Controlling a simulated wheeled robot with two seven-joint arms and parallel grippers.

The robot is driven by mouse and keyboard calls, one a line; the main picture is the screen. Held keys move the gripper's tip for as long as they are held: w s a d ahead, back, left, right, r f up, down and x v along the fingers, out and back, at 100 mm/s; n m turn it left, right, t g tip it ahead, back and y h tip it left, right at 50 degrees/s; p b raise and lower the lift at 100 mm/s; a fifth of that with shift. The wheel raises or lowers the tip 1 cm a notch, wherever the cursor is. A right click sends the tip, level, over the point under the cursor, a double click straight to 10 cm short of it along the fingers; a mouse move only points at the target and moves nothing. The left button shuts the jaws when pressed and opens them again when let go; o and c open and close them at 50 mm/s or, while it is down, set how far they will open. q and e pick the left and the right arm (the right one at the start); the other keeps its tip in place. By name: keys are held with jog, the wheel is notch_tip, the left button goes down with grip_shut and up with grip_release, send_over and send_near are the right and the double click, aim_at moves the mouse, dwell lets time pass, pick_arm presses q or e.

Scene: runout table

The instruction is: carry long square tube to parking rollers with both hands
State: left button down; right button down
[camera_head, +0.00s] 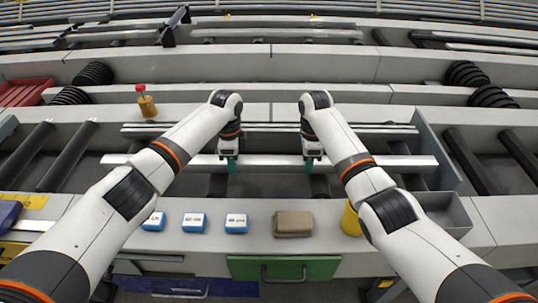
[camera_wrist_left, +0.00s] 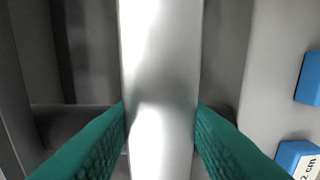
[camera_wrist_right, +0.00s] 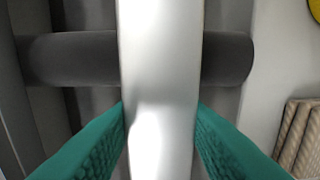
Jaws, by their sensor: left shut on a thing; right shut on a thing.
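The long square tube (camera_head: 270,161) is a bright silver bar lying left to right across the middle of the head view. My left gripper (camera_head: 232,165) is shut on it left of its middle. My right gripper (camera_head: 309,165) is shut on it right of its middle. Both wrist views show the tube (camera_wrist_left: 160,60) between green finger pads. A dark roller (camera_wrist_right: 70,58) crosses beneath the tube in the right wrist view; I cannot tell whether they touch. Dark rollers also lie at the left (camera_head: 68,155) and right (camera_head: 466,160). I cannot tell which are the parking rollers.
Thin bars (camera_head: 270,128) lie behind the tube. The front ledge holds blue labelled blocks (camera_head: 194,222), a brown folded cloth (camera_head: 293,224) and a yellow cylinder (camera_head: 350,220). A grey bin (camera_head: 445,212) stands right. An amber bottle with a red top (camera_head: 147,104) stands behind left.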

pick_arm(q)
jog(key=shift+f, duration=0.4)
pick_arm(e)
jog(key=shift+f, duration=0.4)
pick_arm(q)
jog(key=c, duration=0.9)
grip_release()
jog(key=shift+r, duration=0.1)
pick_arm(e)
jog(key=c, duration=0.9)
grip_release()
jog(key=shift+r, duration=0.1)
jog(key=shift+s, duration=0.1)
jog(key=shift+r, duration=0.1)
pick_arm(q)
notch_tip(320, 180, up, 12)
pick_arm(e)
notch_tip(320, 180, up, 12)
jog(key=shift+f, duration=0.1)
